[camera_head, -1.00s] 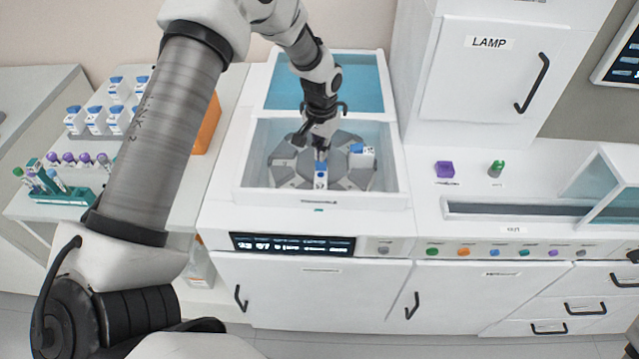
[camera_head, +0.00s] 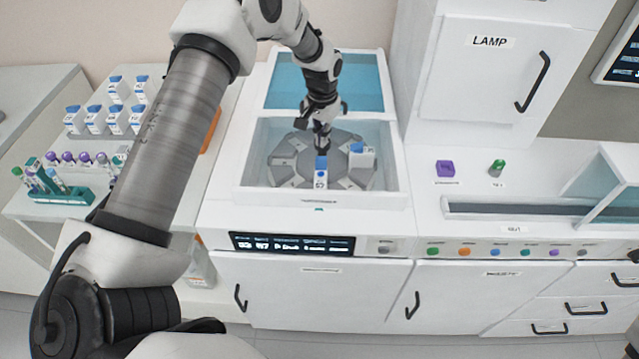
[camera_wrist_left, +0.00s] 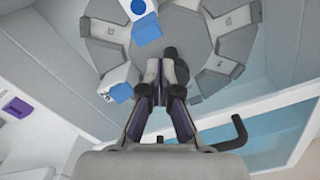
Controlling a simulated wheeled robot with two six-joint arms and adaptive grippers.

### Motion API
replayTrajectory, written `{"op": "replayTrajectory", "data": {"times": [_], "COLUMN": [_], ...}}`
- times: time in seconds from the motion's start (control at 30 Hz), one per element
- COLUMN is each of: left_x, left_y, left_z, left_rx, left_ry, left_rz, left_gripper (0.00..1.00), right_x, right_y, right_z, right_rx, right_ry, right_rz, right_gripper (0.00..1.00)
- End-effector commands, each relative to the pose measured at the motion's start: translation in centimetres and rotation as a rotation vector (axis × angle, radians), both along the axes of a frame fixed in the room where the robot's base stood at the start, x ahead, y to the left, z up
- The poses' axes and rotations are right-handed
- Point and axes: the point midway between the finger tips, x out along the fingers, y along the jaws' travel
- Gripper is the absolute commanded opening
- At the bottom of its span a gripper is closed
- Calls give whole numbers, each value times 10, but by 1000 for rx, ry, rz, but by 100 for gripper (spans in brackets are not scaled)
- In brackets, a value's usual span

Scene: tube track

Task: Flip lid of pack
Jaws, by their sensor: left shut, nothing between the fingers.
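A white pack with a blue lid (camera_head: 321,165) stands at the front of the grey carousel (camera_head: 283,169). It also shows at the top of the left wrist view (camera_wrist_left: 146,28). I cannot tell whether its lid is open. A second white pack with a blue top (camera_head: 361,157) stands to its right on the carousel, and at left in the left wrist view (camera_wrist_left: 121,86). My left gripper (camera_head: 322,146) is shut and empty, pointing down just behind and above the front pack; its fingers (camera_wrist_left: 166,66) show close together in the left wrist view. My right gripper is not visible.
The white walls (camera_head: 401,180) of the machine's open well surround the carousel. A rack of blue-topped bottles (camera_head: 96,122) and a teal tube rack (camera_head: 60,195) stand at left.

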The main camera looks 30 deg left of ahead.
Motion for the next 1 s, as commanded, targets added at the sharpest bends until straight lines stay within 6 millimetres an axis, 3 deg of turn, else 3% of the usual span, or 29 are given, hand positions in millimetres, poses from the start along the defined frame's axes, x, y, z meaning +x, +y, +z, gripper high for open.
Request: {"op": "replayTrajectory", "data": {"times": [0.23, 0.8, 1.0], "left_x": [0, -1, 0], "left_y": [0, 0, 0], "left_z": [-3, -37, -38], "left_rx": [0, 0, 0], "left_ry": [0, 0, -1], "left_rz": [0, 1, 0], "left_gripper": [0, 0, 0], "right_x": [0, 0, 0], "right_y": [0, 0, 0], "right_z": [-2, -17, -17], "right_rx": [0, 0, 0], "right_ry": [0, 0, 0], "right_rz": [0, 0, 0], "right_gripper": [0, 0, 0]}}
